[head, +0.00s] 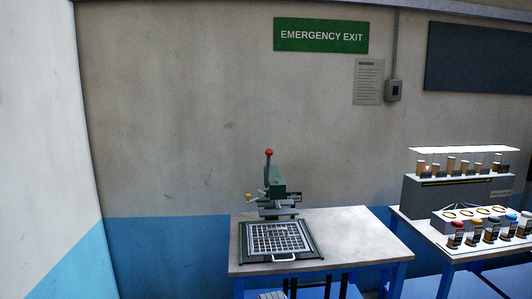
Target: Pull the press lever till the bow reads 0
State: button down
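A green press (278,183) stands at the back left of the white-topped table. Its lever rises roughly upright and ends in a red knob (269,153). A smaller yellow knob (249,197) shows at the press's left side. In front of the press lies a sieve frame (278,238) with a dark grid and a white handle at its front edge. A small dark part sticks out at the press's right, but no bow reading can be made out at this size.
The table (352,232) is bare to the right of the press. A second table at the right holds a grey rack (445,197) with several tubes and several colour-capped jars. A wall is close on the left.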

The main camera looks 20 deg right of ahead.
aim_at(268, 152)
jog(key=z, duration=0.3)
jog(key=i, duration=1.25)
jog(key=u, duration=0.55)
